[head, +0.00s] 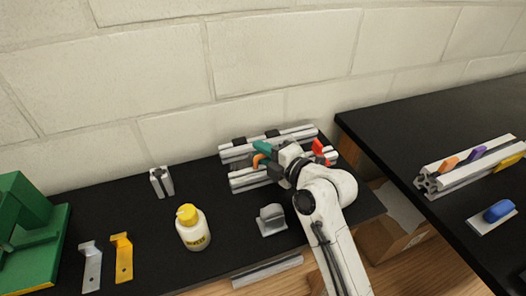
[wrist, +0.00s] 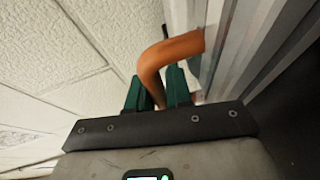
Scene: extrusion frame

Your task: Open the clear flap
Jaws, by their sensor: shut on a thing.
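The aluminium extrusion frame (head: 247,181) stands at the back of the black table, near the wall. A curved orange handle (wrist: 170,55) is on its near side and also shows in the head view (head: 258,160). My gripper (wrist: 158,88) has green fingers, one on each side of the handle's bent end, and is shut on it. In the head view my gripper (head: 262,149) reaches the frame from the right. I cannot make out a clear flap or its edges. My arm and gripper hide part of the frame.
A red part (head: 318,148) is at the frame's right end. A yellow-capped bottle (head: 193,230), a grey block (head: 271,218) and a short extrusion piece (head: 161,182) stand on the table. Another black table (head: 410,120) is at right, beyond a gap with a cardboard box (head: 385,238).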

